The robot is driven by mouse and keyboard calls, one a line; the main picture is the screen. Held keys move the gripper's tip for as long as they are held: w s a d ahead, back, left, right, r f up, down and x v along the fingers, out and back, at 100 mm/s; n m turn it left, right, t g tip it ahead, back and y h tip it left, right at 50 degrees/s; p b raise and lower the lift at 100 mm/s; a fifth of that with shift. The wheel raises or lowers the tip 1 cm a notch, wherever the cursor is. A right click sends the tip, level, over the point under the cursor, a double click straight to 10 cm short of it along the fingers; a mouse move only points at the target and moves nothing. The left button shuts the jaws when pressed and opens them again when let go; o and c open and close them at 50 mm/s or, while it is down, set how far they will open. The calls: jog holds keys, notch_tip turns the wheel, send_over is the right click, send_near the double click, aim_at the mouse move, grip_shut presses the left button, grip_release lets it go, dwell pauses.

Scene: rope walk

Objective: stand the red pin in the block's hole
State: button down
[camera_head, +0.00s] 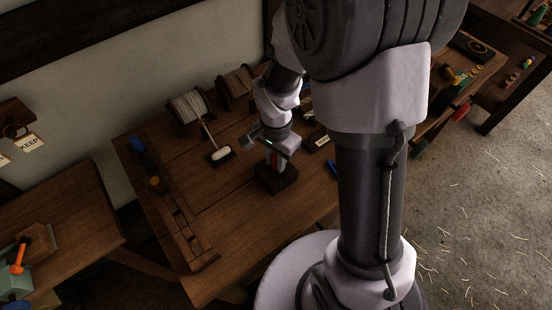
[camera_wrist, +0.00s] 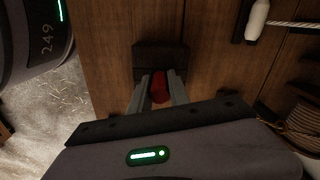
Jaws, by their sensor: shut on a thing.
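The red pin (camera_wrist: 160,88) is between the fingers of my gripper (camera_wrist: 159,82) in the wrist view, and the fingers are shut on it. In the head view, my gripper (camera_head: 273,160) points down over the dark block (camera_head: 277,180) on the workbench. A bit of red shows between the fingers there. The block (camera_wrist: 160,54) also shows in the wrist view, just beyond the fingertips. The pin's lower end and the block's hole are hidden, so I cannot tell whether the pin is in the hole.
A white-ended tool (camera_head: 221,153) on a cord lies left of the block, by rope reels (camera_head: 188,107) at the back. A slotted wooden rack (camera_head: 187,232) stands at the bench's left. Bare bench top (camera_head: 235,210) lies in front of the block.

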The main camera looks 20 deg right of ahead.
jog(key=shift+f, duration=0.15)
jog(key=c, duration=1.1)
grip_release()
jog(key=shift+c, duration=0.2)
notch_tip(320, 180, up, 18)
jog(key=p, duration=0.6)
jog(key=shift+f, duration=0.25)
